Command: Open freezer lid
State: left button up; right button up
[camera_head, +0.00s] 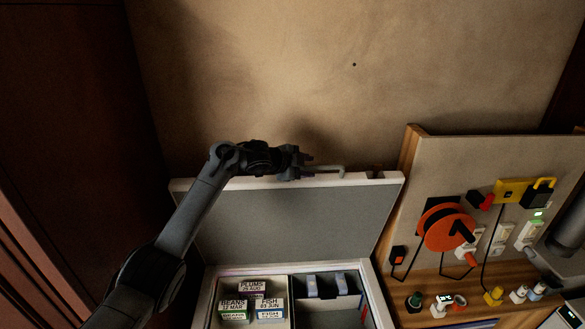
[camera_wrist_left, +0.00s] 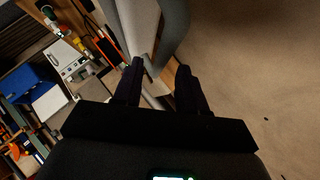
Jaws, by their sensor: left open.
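The freezer lid (camera_head: 290,225) stands raised and steeply tilted, its grey inner face showing in the head view. Its pale handle (camera_head: 338,168) is at the lid's top edge. The freezer (camera_head: 378,305) is open below it, with labelled boxes (camera_head: 253,300) inside. My left gripper (camera_head: 306,166) is at the top edge, at the left end of the handle. In the left wrist view its fingers (camera_wrist_left: 160,68) are apart, with a grey bar, likely the handle (camera_wrist_left: 174,35), just beyond and between the tips. I cannot tell whether they touch it.
A wall (camera_head: 350,80) rises behind the lid. To the right, a board (camera_head: 475,155) carries an orange cable reel (camera_head: 447,228), plugs and sockets. A wooden shelf (camera_head: 455,285) below it holds small items. Dark panelling stands at the left.

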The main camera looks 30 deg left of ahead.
pick_arm(q)
jog(key=b+v, duration=0.1)
jog(key=v, duration=0.5)
jog(key=shift+s+b, duration=0.15)
jog(key=shift+b, duration=0.15)
